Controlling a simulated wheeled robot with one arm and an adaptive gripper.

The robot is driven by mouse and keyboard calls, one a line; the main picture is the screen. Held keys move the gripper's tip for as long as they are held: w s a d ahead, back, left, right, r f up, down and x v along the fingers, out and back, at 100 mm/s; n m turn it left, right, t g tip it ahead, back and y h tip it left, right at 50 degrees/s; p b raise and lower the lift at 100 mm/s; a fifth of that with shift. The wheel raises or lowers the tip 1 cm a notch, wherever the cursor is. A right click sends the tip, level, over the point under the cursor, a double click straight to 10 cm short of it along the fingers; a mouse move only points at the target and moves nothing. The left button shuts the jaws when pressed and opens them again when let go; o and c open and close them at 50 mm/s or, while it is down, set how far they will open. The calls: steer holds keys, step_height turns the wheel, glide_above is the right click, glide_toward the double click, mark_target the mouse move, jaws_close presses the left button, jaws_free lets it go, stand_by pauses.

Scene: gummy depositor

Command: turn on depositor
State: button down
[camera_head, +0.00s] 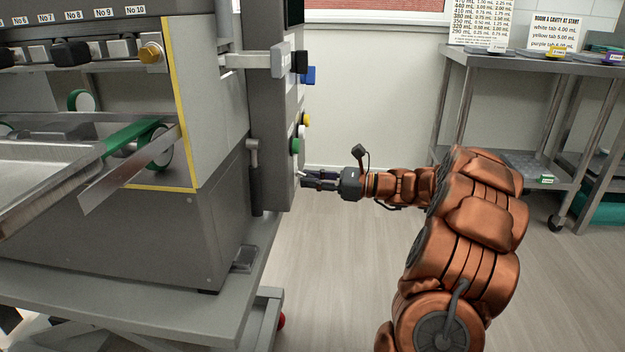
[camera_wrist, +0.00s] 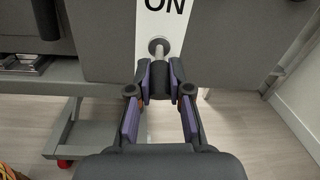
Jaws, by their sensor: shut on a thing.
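The depositor (camera_head: 212,225) is a large grey machine on the left in the head view. The side of its control box (camera_head: 283,180) carries green, white, yellow and blue controls. In the wrist view, a toggle switch (camera_wrist: 159,50) with a metal stem and black tip sticks out below a white "ON" label (camera_wrist: 164,10). My gripper (camera_head: 306,178) reaches the lower part of the box from the right. In the wrist view, my gripper (camera_wrist: 160,78) has its purple-padded fingers closed on both sides of the black tip. The switch is hard to make out in the head view.
A steel shelf rack (camera_head: 468,60) with signs and small containers stands at the back right. A grey cart (camera_head: 130,305) with a red caster (camera_head: 281,321) is under the depositor. The floor (camera_head: 335,270) between machine and arm is clear.

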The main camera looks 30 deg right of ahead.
steer(key=shift+r+p, duration=0.3)
steer(key=shift+p, duration=0.85)
steer(key=g+h+p, duration=0.1)
steer(key=p, duration=0.2)
steer(key=shift+r+p, duration=0.3)
steer(key=shift+p, duration=0.75)
steer(key=p, duration=0.3)
steer(key=g+h+p, duration=0.1)
steer(key=p, duration=0.2)
steer(key=shift+s+r+p, duration=0.15)
steer(key=shift+r+p, duration=0.2)
steer(key=shift+g+h+p, duration=0.4)
steer(key=shift+p, duration=0.15)
steer(key=r+g+h+p, duration=0.1)
steer(key=p, duration=0.5)
steer(key=shift+n, duration=0.3)
steer(key=g+h+p, duration=0.1)
steer(key=p, duration=0.2)
steer(key=g+h+p, duration=0.1)
steer(key=p, duration=0.2)
steer(key=shift+r, duration=0.35)
steer(key=h+p, duration=0.1)
steer(key=p, duration=0.1)
steer(key=shift+g+p, duration=0.4)
steer(key=shift+f+g+h+p, duration=0.1)
steer(key=shift+g+h+p, duration=0.2)
steer(key=shift+p, duration=0.35)
